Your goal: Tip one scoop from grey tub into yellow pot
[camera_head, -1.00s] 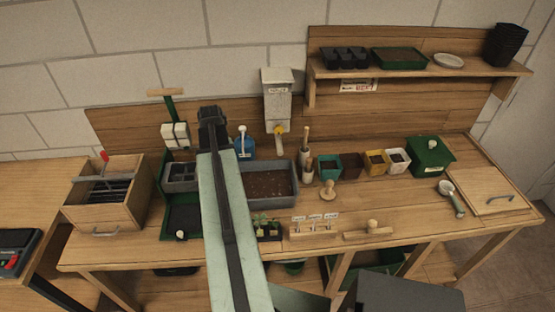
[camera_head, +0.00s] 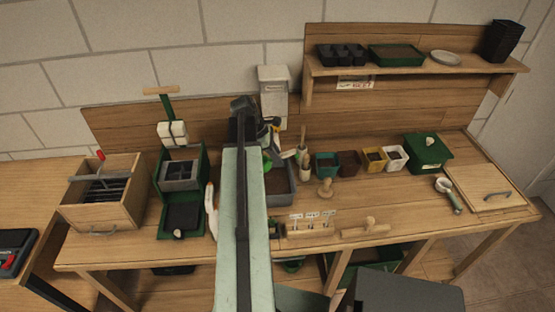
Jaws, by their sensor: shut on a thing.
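The grey tub (camera_head: 282,200) holds dark brown soil. My arm covers its left part, and its right end shows. The yellow pot (camera_head: 375,167) stands upright on the bench, right of the tub, between a brown pot (camera_head: 348,164) and a white pot (camera_head: 396,159). Dark soil shows in the yellow pot. My gripper is hidden behind my pale green arm. A small bright green piece (camera_head: 266,160) shows at the arm's right edge over the tub, and a pale curved piece (camera_head: 212,210) at its left edge. I cannot tell what either is.
A green lidded box (camera_head: 430,152) and teal pot (camera_head: 327,165) flank the pots. A wooden label holder (camera_head: 310,229) stands in front. A dispenser (camera_head: 273,90) hangs behind.

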